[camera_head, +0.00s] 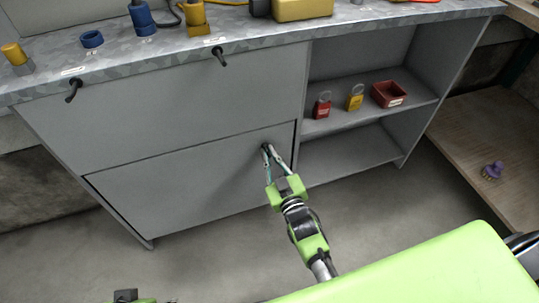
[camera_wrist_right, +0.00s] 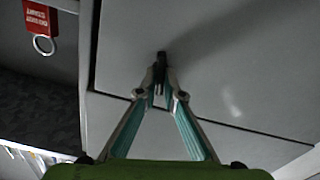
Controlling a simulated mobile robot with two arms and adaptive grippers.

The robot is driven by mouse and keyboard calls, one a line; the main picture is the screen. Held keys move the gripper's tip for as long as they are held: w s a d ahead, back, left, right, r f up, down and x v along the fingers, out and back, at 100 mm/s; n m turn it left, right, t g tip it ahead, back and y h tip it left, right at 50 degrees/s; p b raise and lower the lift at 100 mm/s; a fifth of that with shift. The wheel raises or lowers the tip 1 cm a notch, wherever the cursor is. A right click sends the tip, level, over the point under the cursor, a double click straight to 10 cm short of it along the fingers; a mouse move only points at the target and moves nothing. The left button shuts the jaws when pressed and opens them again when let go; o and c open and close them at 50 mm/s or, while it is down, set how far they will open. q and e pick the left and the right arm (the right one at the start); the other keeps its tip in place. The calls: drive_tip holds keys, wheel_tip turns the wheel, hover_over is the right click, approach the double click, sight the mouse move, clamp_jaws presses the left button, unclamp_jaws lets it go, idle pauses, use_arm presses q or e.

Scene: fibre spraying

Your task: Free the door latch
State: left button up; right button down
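The grey cabinet has a lower door (camera_head: 190,180) that sits closed in its frame. A small black latch (camera_wrist_right: 162,57) is at the door's upper right corner. In the head view it is mostly hidden by the fingertips. My right gripper (camera_head: 267,149) reaches it from the front, its fingers drawn together at the tips. In the right wrist view the fingertips (camera_wrist_right: 160,82) are closed around the latch's dark stem. A green and black part of my left gripper shows at the bottom left edge of the head view; its fingers are not visible.
Two more black latches (camera_head: 73,90) (camera_head: 219,57) sit at the upper panel's top edge. Open shelves on the right hold a red padlock (camera_head: 322,105), a yellow padlock (camera_head: 355,98) and a red box (camera_head: 388,94). The floor (camera_head: 215,245) before the cabinet is clear.

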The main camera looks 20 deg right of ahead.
drive_tip(key=shift+r+m+p, duration=0.15)
drive_tip(key=shift+m+p, duration=0.6)
drive_tip(key=shift+m, duration=0.85)
drive_tip(key=c, duration=2.2)
unclamp_jaws()
drive_tip(key=shift+o, duration=0.2)
drive_tip(key=s, duration=1.2)
drive_tip(key=shift+d, duration=0.25)
